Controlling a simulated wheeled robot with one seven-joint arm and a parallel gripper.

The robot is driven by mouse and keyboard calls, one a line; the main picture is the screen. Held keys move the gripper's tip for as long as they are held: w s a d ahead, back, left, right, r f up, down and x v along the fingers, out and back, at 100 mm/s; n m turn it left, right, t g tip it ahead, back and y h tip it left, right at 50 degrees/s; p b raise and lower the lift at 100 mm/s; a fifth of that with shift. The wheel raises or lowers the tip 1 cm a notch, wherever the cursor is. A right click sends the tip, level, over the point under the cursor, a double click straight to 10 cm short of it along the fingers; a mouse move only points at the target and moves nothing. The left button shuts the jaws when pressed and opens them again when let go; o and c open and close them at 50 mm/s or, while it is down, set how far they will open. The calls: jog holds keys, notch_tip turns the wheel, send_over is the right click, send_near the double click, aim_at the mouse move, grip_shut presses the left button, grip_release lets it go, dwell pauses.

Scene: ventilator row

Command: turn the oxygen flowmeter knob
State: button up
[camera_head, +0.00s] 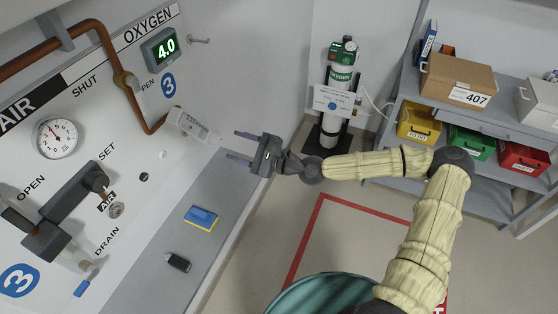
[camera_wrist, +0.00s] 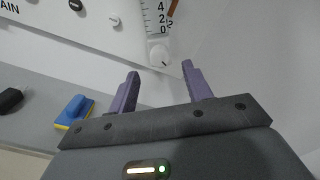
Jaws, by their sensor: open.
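The oxygen flowmeter (camera_head: 192,124) is a pale scaled tube on the wall panel, below the OXYGEN label. Its small white knob (camera_head: 217,138) is at the tube's lower end. In the wrist view, the flowmeter scale (camera_wrist: 158,18) shows 4, 2 and 0, with the round white knob (camera_wrist: 158,53) just below it. My gripper (camera_head: 234,145) is open and empty, to the right of the knob in the head view. In the wrist view, the two purple fingers of my gripper (camera_wrist: 160,74) are spread, with the knob beyond the gap between them. They appear apart from the knob.
A green display (camera_head: 166,49) reads 4.0 above the flowmeter. A copper pipe (camera_head: 124,80) runs beside it. A blue-and-yellow sponge (camera_head: 201,218) and a dark object (camera_head: 177,262) lie on the grey ledge. An oxygen cylinder (camera_head: 341,75) stands in the corner beyond my arm.

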jog(key=b+v, duration=0.2)
jog(key=v, duration=1)
jog(key=shift+d+b, duration=0.2)
jog(key=shift+b, duration=0.1)
jog(key=s+a+f+n+g+h, duration=0.2)
jog(key=s+f+n+g+h, duration=0.6)
jog(key=f, duration=0.5)
jog(key=s+d+f+n+h+p, duration=0.1)
jog(key=s+d+f+n+h, duration=0.2)
jog(key=d, duration=0.5)
jog(key=d+r+n+t+h, duration=0.1)
jog(key=d+r, duration=0.3)
jog(key=r, duration=0.5)
jog(key=s+d+r+n+t+h+p, duration=0.1)
jog(key=d+r+n+t+h, duration=0.1)
jog(key=r, duration=0.7)
jog(key=d+n+h, duration=0.1)
jog(key=d+h, duration=0.1)
jog(key=shift+s+d+t+h, duration=0.2)
jog(key=shift+d+t+h, duration=0.1)
